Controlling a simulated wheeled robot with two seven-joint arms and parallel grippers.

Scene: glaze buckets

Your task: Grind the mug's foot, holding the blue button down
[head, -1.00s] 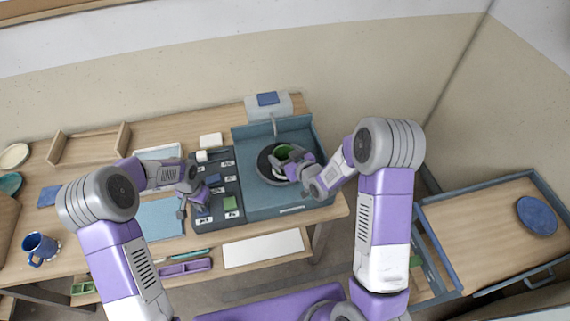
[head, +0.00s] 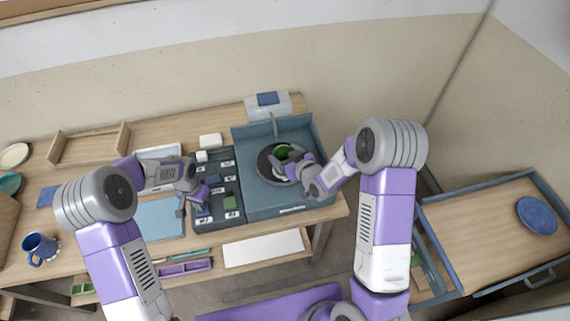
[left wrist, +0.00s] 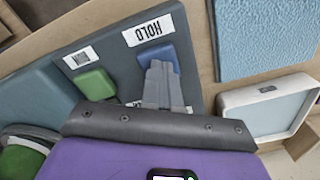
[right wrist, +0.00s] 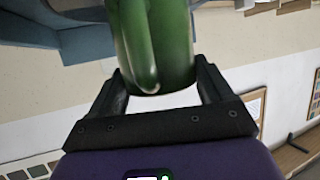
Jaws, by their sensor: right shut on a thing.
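The green mug (right wrist: 158,45) is between the fingers of my right gripper (right wrist: 165,85), which is shut on it. In the head view the mug (head: 283,153) is over the dark round wheel (head: 264,168) in the teal basin (head: 250,205); whether its foot touches the wheel is hidden. My left gripper (left wrist: 160,72) has its fingers together at the blue button (left wrist: 172,56) beside the HOLD label. The fingertips overlap the button; I cannot tell how far it is pressed. In the head view my left gripper (head: 202,203) is over the dark button panel (head: 207,231).
A green button (left wrist: 95,84) is beside the blue one. A grey box with a blue top (head: 268,105) stands behind the basin. A blue mug (head: 40,246) is at the far left. A side table (head: 455,225) at right holds a blue disc (head: 538,215).

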